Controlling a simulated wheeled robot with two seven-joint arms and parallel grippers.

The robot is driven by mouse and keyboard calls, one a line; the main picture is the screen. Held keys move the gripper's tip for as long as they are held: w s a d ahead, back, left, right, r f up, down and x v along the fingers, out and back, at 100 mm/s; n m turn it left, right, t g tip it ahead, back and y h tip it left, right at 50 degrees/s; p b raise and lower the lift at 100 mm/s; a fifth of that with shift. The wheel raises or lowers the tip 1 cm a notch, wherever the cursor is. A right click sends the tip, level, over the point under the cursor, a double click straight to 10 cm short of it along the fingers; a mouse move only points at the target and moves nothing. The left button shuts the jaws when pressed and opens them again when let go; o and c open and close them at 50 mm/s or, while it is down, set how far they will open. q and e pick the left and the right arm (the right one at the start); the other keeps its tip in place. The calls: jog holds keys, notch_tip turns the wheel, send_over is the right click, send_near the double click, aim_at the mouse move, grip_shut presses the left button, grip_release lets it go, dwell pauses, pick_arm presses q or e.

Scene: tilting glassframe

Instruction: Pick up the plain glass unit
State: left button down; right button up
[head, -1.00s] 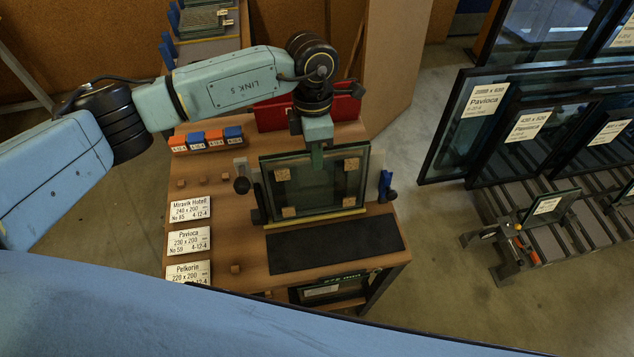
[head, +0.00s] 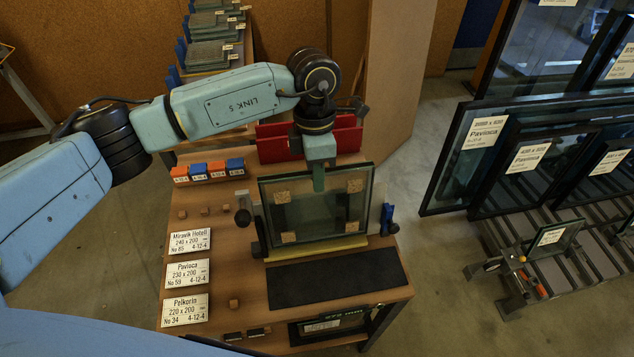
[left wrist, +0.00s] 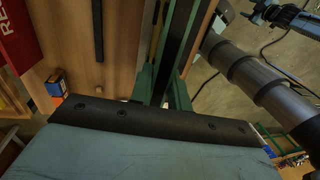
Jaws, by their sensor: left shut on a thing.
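The plain glass unit (head: 350,212) stands upright at the far part of the wooden bench, with brown cork pads near its corners. My left gripper (head: 318,180) comes from above and is shut on the middle of its top edge. In the left wrist view the two green fingers (left wrist: 162,88) sit either side of the pane's edge. The unit's lower edge is just above a yellow strip (head: 330,247); a small gap seems to show, but contact is hard to tell. My right gripper is not in view.
A black mat (head: 337,278) lies in front. A red rack (head: 280,143) stands behind. Label cards (head: 185,310) lie at left. Framed panes (head: 488,150) stand on the right.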

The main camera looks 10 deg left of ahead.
pick_arm(q)
notch_tip(320, 180, up, 15)
jog(key=b, duration=0.1)
jog(key=shift+f, duration=0.15)
dwell(0.4)
jog(key=shift+s, duration=0.1)
